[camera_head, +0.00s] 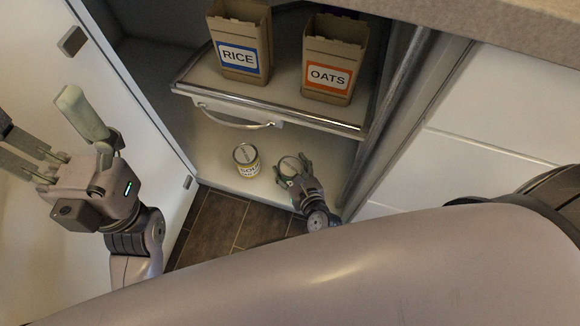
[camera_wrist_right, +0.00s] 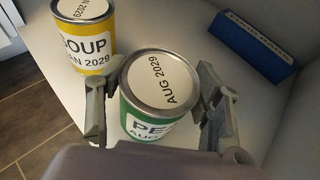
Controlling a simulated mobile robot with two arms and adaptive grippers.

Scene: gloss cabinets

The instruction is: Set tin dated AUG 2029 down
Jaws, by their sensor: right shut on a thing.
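The tin dated AUG 2029 (camera_wrist_right: 160,88) has a green label starting "PE" and a pale lid with the date. My right gripper (camera_wrist_right: 158,105) is shut on it, one finger on each side. In the head view the right gripper (camera_head: 294,172) holds the tin (camera_head: 290,166) in the lower cabinet space. Whether its base touches the cabinet floor I cannot tell. A yellow soup tin dated JAN 2029 (camera_wrist_right: 84,38) stands upright to its left; it also shows in the head view (camera_head: 247,162). My left gripper (camera_head: 62,140) is open and empty by the cabinet door.
A blue box (camera_wrist_right: 252,47) lies behind and right of the held tin. Above, a pull-out shelf (camera_head: 205,88) with a handle (camera_head: 238,120) carries a RICE box (camera_head: 240,42) and an OATS box (camera_head: 333,60). The open door (camera_head: 150,110) bounds the left; the cabinet floor (camera_head: 212,150) has bare patches.

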